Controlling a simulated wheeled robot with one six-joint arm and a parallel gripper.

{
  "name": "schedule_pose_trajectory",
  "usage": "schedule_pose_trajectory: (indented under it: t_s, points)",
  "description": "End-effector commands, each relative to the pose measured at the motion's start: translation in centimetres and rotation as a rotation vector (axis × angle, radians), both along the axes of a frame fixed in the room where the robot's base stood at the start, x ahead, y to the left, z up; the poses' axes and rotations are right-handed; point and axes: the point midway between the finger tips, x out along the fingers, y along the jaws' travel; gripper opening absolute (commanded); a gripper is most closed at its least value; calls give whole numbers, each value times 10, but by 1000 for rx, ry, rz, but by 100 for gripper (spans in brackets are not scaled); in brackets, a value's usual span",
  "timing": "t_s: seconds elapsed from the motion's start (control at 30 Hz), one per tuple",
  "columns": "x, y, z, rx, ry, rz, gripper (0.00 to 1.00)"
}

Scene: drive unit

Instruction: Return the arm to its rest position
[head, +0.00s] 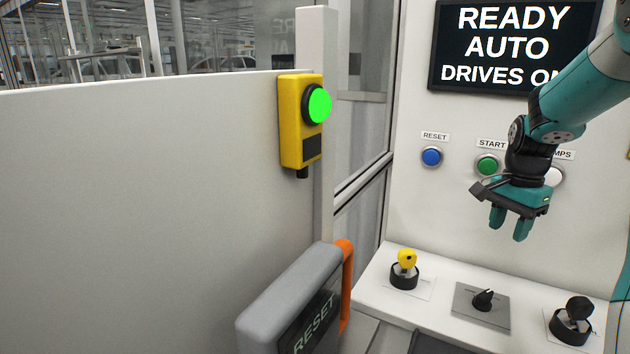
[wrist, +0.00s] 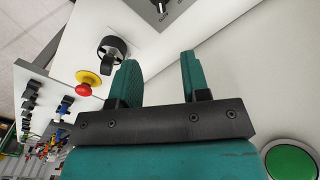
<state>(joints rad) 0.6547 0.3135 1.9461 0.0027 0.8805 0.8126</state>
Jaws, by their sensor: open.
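My teal arm comes in from the upper right of the head view. My gripper (head: 509,228) hangs with its fingers pointing down, in front of the white panel and above the console ledge. In the wrist view its two teal fingers (wrist: 160,75) stand apart with nothing between them. The gripper partly covers the area below the green START button (head: 487,165) and the white lamps button (head: 554,176). It appears clear of the switches on the ledge.
The ledge holds a yellow-topped key switch (head: 406,262), a black selector knob (head: 484,299) and another black switch (head: 575,315). A blue RESET button (head: 431,156) and a display (head: 513,48) reading READY AUTO are on the panel. A yellow box with a lit green button (head: 319,105) is left. A red emergency button (wrist: 84,90) shows in the wrist view.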

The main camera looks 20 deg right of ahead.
Motion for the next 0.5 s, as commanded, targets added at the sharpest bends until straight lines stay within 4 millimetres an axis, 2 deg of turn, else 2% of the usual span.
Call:
schedule_pose_trajectory:
  t_s: [0.07, 0.13, 0.17, 0.23, 0.27, 0.37, 0.4, 0.5]
  points:
    - [1, 3, 0, 1, -2, 11, 43]
    - [5, 15, 3, 3, -11, 63, 43]
    - [7, 25, 5, 6, -16, 103, 43]
    - [13, 58, 11, 16, -37, 245, 43]
    - [15, 77, 15, 22, -49, 325, 43]
    - [14, 152, 26, 48, -101, 655, 43]
    - [7, 185, 29, 61, -123, 800, 43]
    - [-20, 260, 37, 97, -186, 1162, 43]
